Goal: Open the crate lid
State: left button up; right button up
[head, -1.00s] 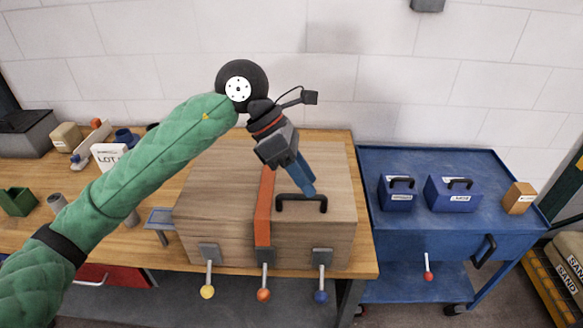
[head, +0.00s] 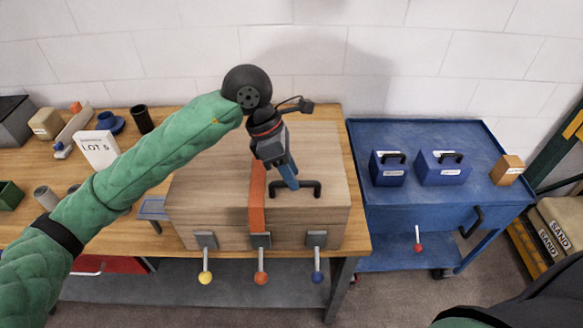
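A wooden crate (head: 215,193) stands on the workbench. Its lid (head: 325,165) lies flat and shut on top, with an orange strap (head: 257,205) running down over the front. A black handle (head: 318,188) sits on the lid, right of the strap. Three latches with ball-ended levers hang at the front: yellow (head: 205,277), orange (head: 261,278) and blue (head: 317,277). My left gripper (head: 290,183) points down at the left part of the handle, its blue fingers at or just behind it. I cannot tell whether the fingers are closed or touch the handle. My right gripper is not in view.
A blue cart (head: 425,205) with two blue boxes (head: 388,170) (head: 442,170) and a small cardboard box (head: 507,169) stands to the right. A LOT 5 sign (head: 97,149) and loose items occupy the bench's left. A wall is behind.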

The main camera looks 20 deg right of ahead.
pick_arm(q)
jog(key=shift+s+d+f, duration=0.1)
jog(key=shift+s+f, duration=0.05)
jog(key=shift+f, duration=0.3)
grip_shut()
jog(key=shift+d+r, duration=0.1)
jog(key=shift+r, duration=0.05)
